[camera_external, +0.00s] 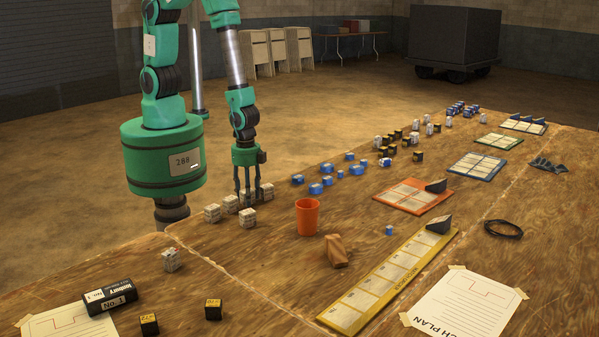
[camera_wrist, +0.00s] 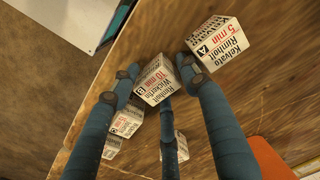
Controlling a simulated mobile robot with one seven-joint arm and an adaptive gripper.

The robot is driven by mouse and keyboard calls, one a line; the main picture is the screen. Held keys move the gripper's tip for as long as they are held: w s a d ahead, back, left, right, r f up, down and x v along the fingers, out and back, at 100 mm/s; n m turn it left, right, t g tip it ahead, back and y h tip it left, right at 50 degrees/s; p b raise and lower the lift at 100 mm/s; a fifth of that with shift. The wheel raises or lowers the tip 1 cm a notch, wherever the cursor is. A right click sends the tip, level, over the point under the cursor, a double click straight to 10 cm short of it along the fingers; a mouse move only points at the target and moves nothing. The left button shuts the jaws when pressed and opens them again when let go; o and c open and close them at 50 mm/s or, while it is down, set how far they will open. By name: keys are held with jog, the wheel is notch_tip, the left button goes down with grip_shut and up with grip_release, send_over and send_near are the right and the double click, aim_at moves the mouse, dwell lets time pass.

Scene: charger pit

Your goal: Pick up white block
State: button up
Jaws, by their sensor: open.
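Several white blocks with black and red print stand in a cluster near the table's left edge, such as a front white block (camera_external: 247,218) and a left white block (camera_external: 212,213). My gripper (camera_external: 251,201) points down into this cluster with its fingers open. In the wrist view, one white block (camera_wrist: 157,82) lies between the spread blue fingers of my gripper (camera_wrist: 162,75). Another white block (camera_wrist: 217,43) is just beyond the right fingertip. More white blocks (camera_wrist: 126,121) are partly hidden behind the fingers. Contact with the block between the fingers cannot be told.
An orange cup (camera_external: 307,217) stands right of the cluster. A lone white block (camera_external: 170,260) sits nearer the front. A brown wooden piece (camera_external: 336,251), several blue blocks (camera_external: 328,169) and a yellow board (camera_external: 390,283) lie farther right. Bare wood surrounds the cluster's front.

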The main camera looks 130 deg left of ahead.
dwell(0.3)
jog(key=c, duration=1)
jog(key=shift+r, duration=0.1)
jog(key=shift+r, duration=0.4)
notch_tip(320, 180, up, 3)
jog(key=shift+s+p, duration=0.1)
jog(key=shift+p, duration=0.5)
jog(key=s+d+r+p, duration=0.1)
jog(key=s, duration=1.4)
jog(key=shift+s+d+p, duration=0.3)
jog(key=shift+s+d, duration=0.05)
jog(key=shift+d, duration=0.05)
